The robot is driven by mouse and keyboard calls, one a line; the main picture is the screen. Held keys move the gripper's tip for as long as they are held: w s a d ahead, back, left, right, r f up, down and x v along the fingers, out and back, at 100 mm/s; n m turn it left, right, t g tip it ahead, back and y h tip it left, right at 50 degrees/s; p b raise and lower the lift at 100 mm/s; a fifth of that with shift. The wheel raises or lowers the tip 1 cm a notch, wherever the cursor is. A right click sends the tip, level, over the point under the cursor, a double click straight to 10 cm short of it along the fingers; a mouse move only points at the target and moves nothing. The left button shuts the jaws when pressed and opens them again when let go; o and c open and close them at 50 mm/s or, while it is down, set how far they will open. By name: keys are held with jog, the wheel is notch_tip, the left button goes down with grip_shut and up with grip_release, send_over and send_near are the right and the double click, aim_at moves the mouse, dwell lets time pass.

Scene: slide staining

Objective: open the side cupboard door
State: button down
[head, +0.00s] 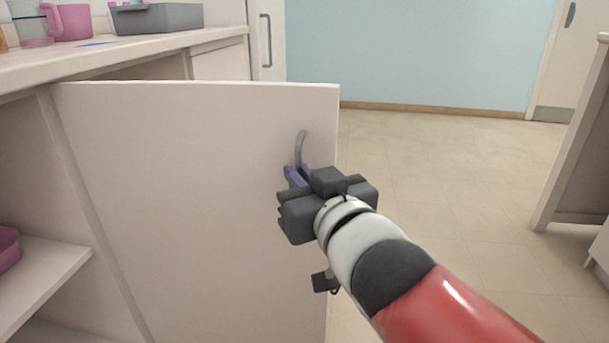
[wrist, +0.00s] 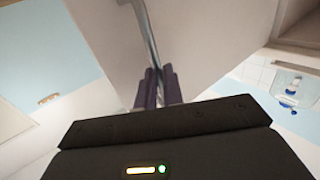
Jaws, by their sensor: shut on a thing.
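The side cupboard door (head: 190,190) is a pale panel that stands swung open, away from the cupboard's front, in the head view. Its curved grey handle (head: 300,148) is near the door's free edge. My gripper (head: 296,175) is at the handle, with its purple fingers shut on the handle's lower part. In the wrist view the handle (wrist: 145,30) runs down between the two fingers (wrist: 159,85), against the door's face (wrist: 190,30). The handle's lower end is hidden by the fingers and the gripper body.
The open cupboard shows a shelf (head: 45,275) with a pink container (head: 8,248) on it. The counter (head: 120,55) above holds a grey bin (head: 155,18) and a pink jug (head: 70,20). The floor (head: 430,180) right of the door is clear, up to a furniture piece (head: 580,140) at far right.

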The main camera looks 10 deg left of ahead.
jog(key=shift+s+a+r+y, duration=0.1)
jog(key=shift+s+a+y, duration=0.15)
jog(key=shift+a+y, duration=0.25)
jog(key=c, duration=1.5)
grip_release()
jog(key=shift+a, duration=0.25)
jog(key=shift+d, duration=0.2)
jog(key=p+v, duration=0.1)
jog(key=v, duration=0.6)
jog(key=shift+s+d, duration=0.1)
jog(key=shift+s, duration=0.2)
